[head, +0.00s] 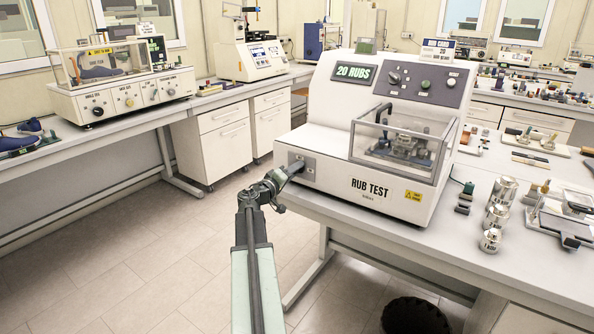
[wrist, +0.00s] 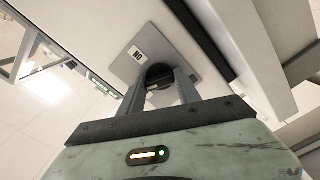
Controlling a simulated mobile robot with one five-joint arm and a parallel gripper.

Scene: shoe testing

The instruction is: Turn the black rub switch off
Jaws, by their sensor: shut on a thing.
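The white rub test machine (head: 345,185) stands at the left end of the right bench. A grey switch plate (head: 309,172) is on its lower left front; it shows in the wrist view (wrist: 123,68) with a small white label bearing the letters O and N. The black rub switch (wrist: 159,73) sticks out of the plate. My gripper (head: 295,169) reaches the plate from the front left. In the wrist view my gripper (wrist: 160,82) is shut on the switch, one finger on each side. The switch is hidden by my gripper in the head view.
The machine has a clear guard box (head: 400,150), a display (head: 355,72) reading 20 RUBS and upper knobs. Metal weights (head: 497,205) stand on the bench to the right. A black round stool (head: 414,316) is below. The floor at left is clear.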

